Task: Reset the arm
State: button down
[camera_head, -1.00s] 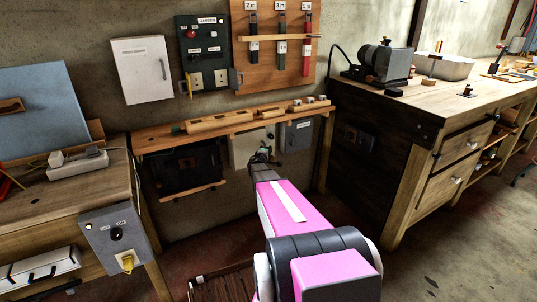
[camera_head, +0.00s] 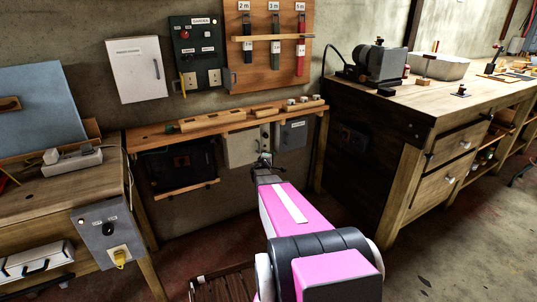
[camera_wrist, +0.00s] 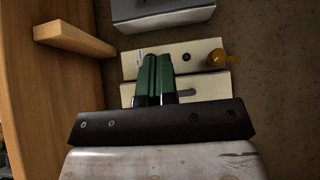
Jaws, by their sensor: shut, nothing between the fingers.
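My gripper (camera_head: 264,160) is at the end of my outstretched pink and black arm, in front of the wall below the narrow wooden shelf. In the wrist view its two green fingers (camera_wrist: 155,75) are together, with nothing between them. The same cream box (camera_head: 240,148) shows in the head view, partly behind the gripper.
A wooden shelf (camera_head: 150,136) with wooden pieces is above the gripper. A grey box (camera_head: 293,133) hangs to the right, a black panel (camera_head: 175,168) to the left. Workbenches stand left (camera_head: 60,195) and right (camera_head: 405,115). Bare floor shows at the lower right.

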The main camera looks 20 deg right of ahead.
jog(key=s+a+r+m+g, duration=0.15)
jog(key=s+m+g, duration=0.4)
jog(key=s, duration=0.85)
jog(key=s+a+f+m+g+y, duration=0.1)
jog(key=s+a+m+g+y, duration=0.1)
jog(key=s+a+y, duration=0.4)
jog(key=s+a+f+m+g+y, duration=0.1)
jog(key=s+a+g+y, duration=0.4)
jog(key=s+a, duration=0.9)
jog(key=a+y, duration=0.1)
jog(key=a, duration=0.5)
jog(key=shift+a+m+y, duration=0.3)
jog(key=shift+m, duration=0.05)
jog(key=c, duration=1.8)
grip_release()
jog(key=shift+g, duration=0.25)
